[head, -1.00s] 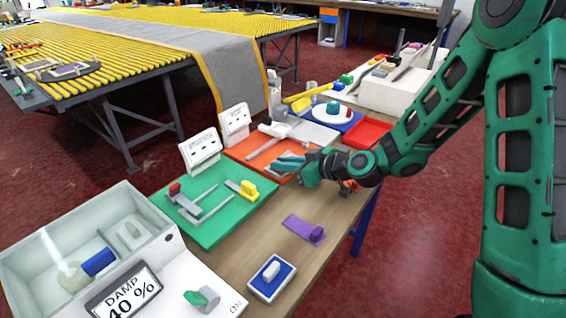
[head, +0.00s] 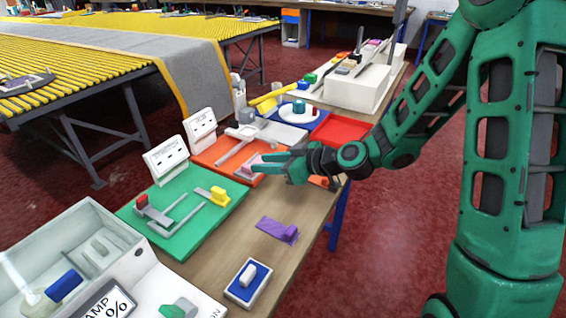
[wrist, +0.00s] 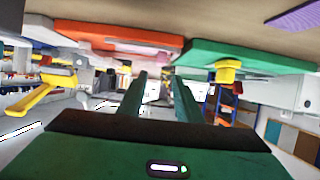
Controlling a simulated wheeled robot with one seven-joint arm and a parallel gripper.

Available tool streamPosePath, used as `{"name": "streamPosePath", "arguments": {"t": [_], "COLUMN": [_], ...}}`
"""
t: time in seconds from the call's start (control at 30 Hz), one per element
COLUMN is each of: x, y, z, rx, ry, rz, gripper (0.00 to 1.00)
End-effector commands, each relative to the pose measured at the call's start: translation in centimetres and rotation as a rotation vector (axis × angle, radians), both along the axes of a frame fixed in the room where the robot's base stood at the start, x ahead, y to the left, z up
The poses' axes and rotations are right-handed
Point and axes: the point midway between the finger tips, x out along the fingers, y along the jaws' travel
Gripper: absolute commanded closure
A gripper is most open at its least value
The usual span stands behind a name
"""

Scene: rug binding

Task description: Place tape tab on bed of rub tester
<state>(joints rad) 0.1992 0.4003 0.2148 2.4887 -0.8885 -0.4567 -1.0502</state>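A purple strip with a raised grip (head: 277,230), which looks like the tape tab, lies on the bench right of the green board. It shows partly in the wrist view (wrist: 295,15). An orange board (head: 208,153) with a grey arm (head: 236,146) is behind; I cannot tell for sure whether this or the green board (head: 170,245), with grey rails and a yellow block, is the rub tester. A pink piece (head: 249,165) is on the orange board, just left of my fingertips. My gripper (head: 268,163) is open and empty beside the orange board's right edge; its fingers stand apart (wrist: 162,85).
A blue-and-white block (head: 247,281) lies at the bench front. A clear-walled box (head: 62,262) is at front left. A red tray (head: 341,130) and blue tray with a white plate (head: 283,112) stand behind. Two white cards (head: 166,160) stand upright. Bare bench surrounds the purple strip.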

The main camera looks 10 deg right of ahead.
Motion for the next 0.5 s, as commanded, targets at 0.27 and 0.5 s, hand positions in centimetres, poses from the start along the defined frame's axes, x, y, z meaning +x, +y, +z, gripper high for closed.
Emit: {"name": "streamPosePath", "arguments": {"t": [0.27, 0.5], "x": [-2.4, -3.2], "y": [-3.5, -4.6], "z": [1.8, 2.3], "rx": [0.001, 0.001], "ry": [-0.001, 0.0], "rz": [-0.005, -0.004], "gripper": [0.68, 0.68]}}
